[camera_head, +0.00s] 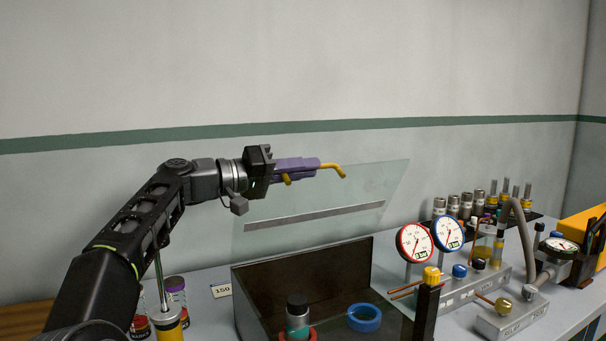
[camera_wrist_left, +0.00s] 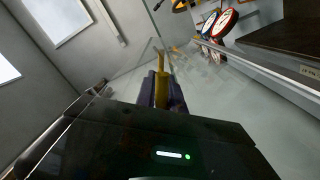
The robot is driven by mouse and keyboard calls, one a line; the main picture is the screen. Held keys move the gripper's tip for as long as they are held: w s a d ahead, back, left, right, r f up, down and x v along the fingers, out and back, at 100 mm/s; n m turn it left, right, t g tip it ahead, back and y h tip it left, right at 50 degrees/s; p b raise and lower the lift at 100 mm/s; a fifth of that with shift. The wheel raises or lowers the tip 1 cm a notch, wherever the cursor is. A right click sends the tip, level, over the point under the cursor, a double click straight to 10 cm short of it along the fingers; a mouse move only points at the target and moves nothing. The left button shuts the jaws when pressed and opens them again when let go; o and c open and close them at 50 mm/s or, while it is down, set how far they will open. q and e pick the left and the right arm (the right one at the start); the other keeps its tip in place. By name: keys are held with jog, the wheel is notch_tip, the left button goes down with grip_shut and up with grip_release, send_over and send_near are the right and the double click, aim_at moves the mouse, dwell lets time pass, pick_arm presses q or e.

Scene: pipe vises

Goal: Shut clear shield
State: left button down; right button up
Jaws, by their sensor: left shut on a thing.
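The clear shield (camera_head: 295,228) stands raised and tilted over a dark, open-topped box (camera_head: 325,270) in the head view. A grey strip (camera_head: 315,215) crosses the shield. My left gripper (camera_head: 310,166) has purple fingers and is at the shield's upper edge, shut on a yellow bent handle (camera_head: 337,169). The wrist view shows the yellow handle (camera_wrist_left: 162,88) between the fingers. The fingers hide much of the handle, so its join to the shield is unclear. My right gripper is not in view.
Red (camera_head: 414,243) and blue (camera_head: 448,233) gauges, with pipes and fittings, stand close on the right. Jars (camera_head: 176,292) stand left.

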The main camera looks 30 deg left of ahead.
pick_arm(q)
jog(key=c, duration=1.6)
grip_release()
jog(key=shift+w+a+f, duration=0.1)
jog(key=shift+a+f, duration=0.1)
jog(key=shift+o, duration=0.6)
jog(key=shift+r, duration=0.1)
jog(key=b+v, duration=0.1)
jog(key=v, duration=0.5)
jog(key=shift+s+a, duration=0.2)
jog(key=shift+s, duration=0.1)
jog(key=shift+s+a+b, duration=0.3)
jog(key=shift+s, duration=0.25)
